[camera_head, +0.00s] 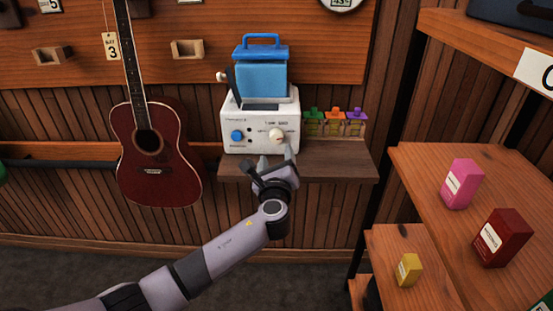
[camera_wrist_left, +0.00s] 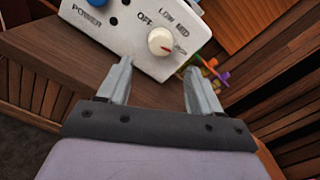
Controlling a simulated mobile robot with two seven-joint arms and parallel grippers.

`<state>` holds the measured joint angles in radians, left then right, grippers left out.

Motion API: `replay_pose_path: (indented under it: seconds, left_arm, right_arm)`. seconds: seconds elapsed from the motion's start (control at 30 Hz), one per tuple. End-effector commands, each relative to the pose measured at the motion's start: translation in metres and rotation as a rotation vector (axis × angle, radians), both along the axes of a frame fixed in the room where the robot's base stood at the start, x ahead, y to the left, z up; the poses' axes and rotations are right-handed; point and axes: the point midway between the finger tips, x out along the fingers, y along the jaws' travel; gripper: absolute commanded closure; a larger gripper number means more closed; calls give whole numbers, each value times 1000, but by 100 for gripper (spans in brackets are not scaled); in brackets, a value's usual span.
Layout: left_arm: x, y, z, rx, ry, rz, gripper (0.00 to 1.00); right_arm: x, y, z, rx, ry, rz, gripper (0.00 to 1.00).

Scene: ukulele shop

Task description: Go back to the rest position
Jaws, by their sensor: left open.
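My left gripper (camera_head: 276,162) is in front of the white machine (camera_head: 259,122) on the wall shelf, just below its cream knob (camera_head: 277,136). In the left wrist view, the fingers of my left gripper (camera_wrist_left: 158,82) are spread apart with nothing between them. I cannot tell whether a fingertip touches the machine. My right gripper is not in view.
The machine stands on a wooden shelf (camera_head: 340,165). A blue container (camera_head: 261,75) sits on top of it. Coloured pieces (camera_head: 335,120) stand at its right. A red ukulele (camera_head: 155,165) hangs at left. Wooden shelves with small boxes (camera_head: 462,184) stand at right.

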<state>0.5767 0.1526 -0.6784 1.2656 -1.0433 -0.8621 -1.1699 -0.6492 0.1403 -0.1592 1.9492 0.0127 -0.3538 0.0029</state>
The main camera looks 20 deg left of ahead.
Motion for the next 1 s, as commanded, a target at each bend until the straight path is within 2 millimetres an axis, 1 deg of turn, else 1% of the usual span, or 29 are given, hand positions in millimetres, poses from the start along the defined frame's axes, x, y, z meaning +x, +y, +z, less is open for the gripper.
replay_pose_path:
  seconds: [0.47,0.57,0.67,0.7,0.77,0.8,0.87,0.9,0.97,1.0]
  left_arm:
    - [-2,0,0,-1,1,0,35]
    - [-6,-1,-10,-40,16,-6,35]
    - [-21,-4,-39,-170,59,-23,35]
    - [-30,-5,-55,-250,85,-30,35]
    - [-48,-8,-82,-395,126,-36,35]
    - [-62,-9,-101,-504,154,-35,35]
    - [-83,-12,-125,-670,192,-26,35]
    - [-98,-13,-140,-778,214,-14,35]
    - [-121,-15,-160,-942,244,11,35]
    - [-136,-16,-172,-1049,260,30,35]
  right_arm:
    - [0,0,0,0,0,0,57]
    - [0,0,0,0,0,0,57]
    - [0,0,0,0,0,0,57]
    - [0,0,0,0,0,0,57]
    - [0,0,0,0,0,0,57]
    - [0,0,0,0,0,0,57]
    - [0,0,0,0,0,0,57]
    - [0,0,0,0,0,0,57]
    - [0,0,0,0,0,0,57]
    - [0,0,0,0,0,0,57]
